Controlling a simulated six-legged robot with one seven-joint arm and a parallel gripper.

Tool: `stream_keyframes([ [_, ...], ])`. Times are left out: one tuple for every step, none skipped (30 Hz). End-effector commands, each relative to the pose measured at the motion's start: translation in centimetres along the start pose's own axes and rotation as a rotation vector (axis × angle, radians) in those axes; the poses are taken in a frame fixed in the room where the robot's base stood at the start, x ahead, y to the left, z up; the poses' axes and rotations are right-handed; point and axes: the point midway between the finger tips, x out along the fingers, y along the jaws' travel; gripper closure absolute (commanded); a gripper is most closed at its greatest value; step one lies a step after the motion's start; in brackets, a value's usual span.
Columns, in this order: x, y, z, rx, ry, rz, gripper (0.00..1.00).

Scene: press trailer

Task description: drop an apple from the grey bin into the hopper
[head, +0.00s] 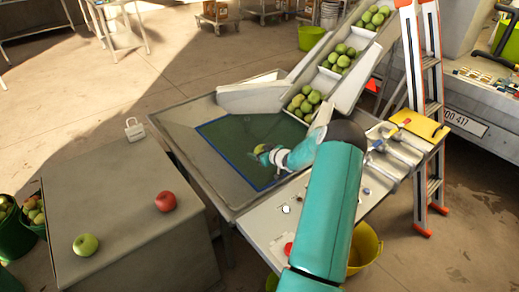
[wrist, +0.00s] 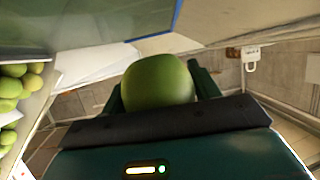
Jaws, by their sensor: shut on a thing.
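My gripper (head: 264,153) is shut on a green apple (wrist: 158,82), which sits between the two dark fingers in the wrist view. In the head view the held apple (head: 259,149) appears small, over the hopper (head: 190,137), a wide metal tray with a dark green, blue-edged floor. I cannot tell its exact height above that floor. The grey bin (head: 130,236) stands at the lower left, with a red apple (head: 165,201) and a green apple (head: 86,244) at its top.
An inclined conveyor (head: 340,90) with several green apples rises behind the hopper. A ladder (head: 414,60) and a side table (head: 270,217) stand to the right. A padlock (head: 134,130) shows between bin and hopper. Dark green buckets (head: 14,240) of apples are at the left edge.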

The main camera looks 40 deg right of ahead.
Motion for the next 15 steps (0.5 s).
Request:
stream_keyframes([
  [0.03,0.08,-0.03,0.0,0.001,0.001,0.65],
  [0.05,0.1,-0.03,0.0,0.001,0.001,0.65],
  [0.07,0.12,-0.04,0.0,0.0,0.001,0.65],
  [0.09,0.13,-0.05,0.0,0.0,0.001,0.65],
  [0.1,0.15,-0.05,0.001,0.0,0.0,0.65],
  [0.12,0.17,-0.06,0.001,0.0,0.0,0.35],
  [0.14,0.2,-0.06,0.001,0.0,0.001,0.29],
  [0.15,0.22,-0.07,0.001,0.0,0.001,0.23],
  [0.15,0.22,-0.06,0.001,0.0,0.001,0.16],
  [0.15,0.22,-0.06,0.001,0.0,0.001,0.14],
  [0.15,0.22,-0.05,0.001,0.0,0.001,0.14],
  [0.15,0.22,-0.05,0.001,0.0,0.0,0.14],
  [0.14,0.22,-0.05,0.001,0.0,0.001,0.14],
  [0.14,0.22,-0.04,0.0,0.0,0.0,0.14],
  [0.14,0.21,-0.04,0.0,0.0,0.0,0.14],
])
